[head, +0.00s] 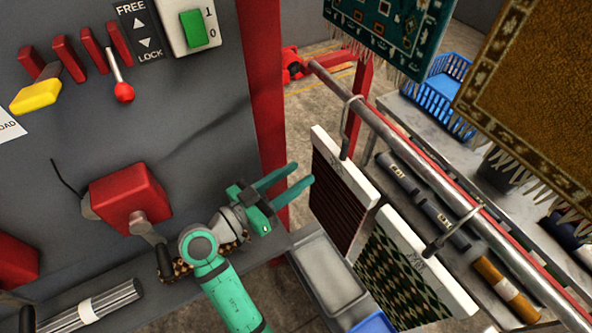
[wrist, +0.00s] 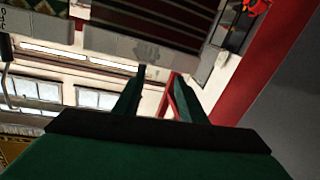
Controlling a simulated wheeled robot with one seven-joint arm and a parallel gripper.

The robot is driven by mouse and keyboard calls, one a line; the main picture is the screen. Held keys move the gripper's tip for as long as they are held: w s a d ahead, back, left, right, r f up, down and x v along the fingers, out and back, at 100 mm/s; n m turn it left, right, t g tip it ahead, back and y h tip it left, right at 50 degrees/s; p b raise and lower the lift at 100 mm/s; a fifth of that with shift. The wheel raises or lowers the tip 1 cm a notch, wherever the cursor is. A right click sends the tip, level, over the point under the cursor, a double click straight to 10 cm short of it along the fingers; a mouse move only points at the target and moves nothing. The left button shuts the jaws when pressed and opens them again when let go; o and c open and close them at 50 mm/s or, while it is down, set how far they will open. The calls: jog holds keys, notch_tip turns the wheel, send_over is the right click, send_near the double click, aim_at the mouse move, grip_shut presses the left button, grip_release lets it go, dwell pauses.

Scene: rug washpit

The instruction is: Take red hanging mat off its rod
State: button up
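The red hanging mat (head: 338,203) has dark red and black stripes and a pale header strip along its top. It hangs by a metal hook (head: 346,130) from the rod (head: 388,128). In the wrist view the mat (wrist: 160,18) shows at the top, upside down, with its header strip nearest my fingers. My gripper (head: 304,174) is open and empty, its teal fingers just left of the mat and its header. In the wrist view, my gripper's fingers (wrist: 158,74) are spread with nothing between them.
A green patterned mat (head: 410,270) hangs on the same rod to the right. A red post (head: 262,85) stands close to the left of my fingers. A grey trough (head: 328,270) lies below. Fringed rugs hang overhead at the right, with a blue crate (head: 440,88) behind.

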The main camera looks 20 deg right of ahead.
aim_at(342, 151)
notch_tip(342, 151, up, 4)
jog(key=s+m+g, duration=0.2)
jog(key=m+g, duration=0.1)
jog(key=m, duration=0.1)
jog(key=shift+h, duration=0.3)
jog(key=shift+w+d, duration=0.35)
jog(key=shift+d, duration=1.8)
jog(key=shift+w+d, duration=0.4)
jog(key=shift+d, duration=1.7)
jog(key=shift+w+d, duration=0.35)
jog(key=shift+d, duration=1.8)
jog(key=shift+w, duration=0.15)
jog(key=c, duration=0.9)
jog(key=shift+d, duration=0.1)
grip_shut()
jog(key=shift+a, duration=0.2)
jog(key=shift+d, duration=0.1)
jog(key=shift+r, duration=0.15)
